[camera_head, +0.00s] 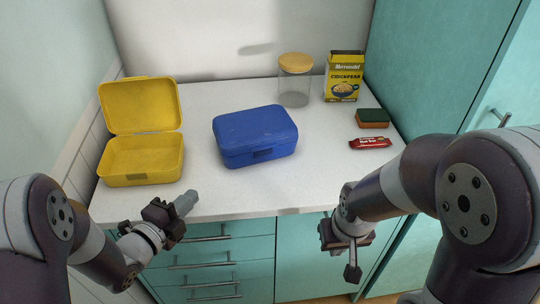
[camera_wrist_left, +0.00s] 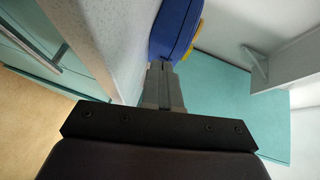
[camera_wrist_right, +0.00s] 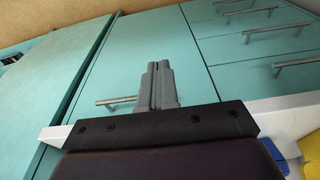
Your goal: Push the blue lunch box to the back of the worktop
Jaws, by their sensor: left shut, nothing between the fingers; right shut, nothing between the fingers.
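The blue lunch box (camera_head: 255,135) is closed and lies flat in the middle of the white worktop (camera_head: 225,195), with bare worktop in front of it and behind it. It also shows at the top of the left wrist view (camera_wrist_left: 173,28). My left gripper (camera_head: 186,203) is shut and empty at the worktop's front edge, in front of the box and to its left, apart from it in the head view. My right gripper (camera_head: 352,271) is shut and empty, in front of the worktop and low by the cabinet fronts, away from the box.
An open yellow lunch box (camera_head: 142,160) stands at the left. A glass jar (camera_head: 294,88) with a wooden lid and a chickpeas box (camera_head: 343,78) stand at the back right. A sponge (camera_head: 372,118) and a red-wrapped bar (camera_head: 370,143) lie at the right. The back left centre is clear.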

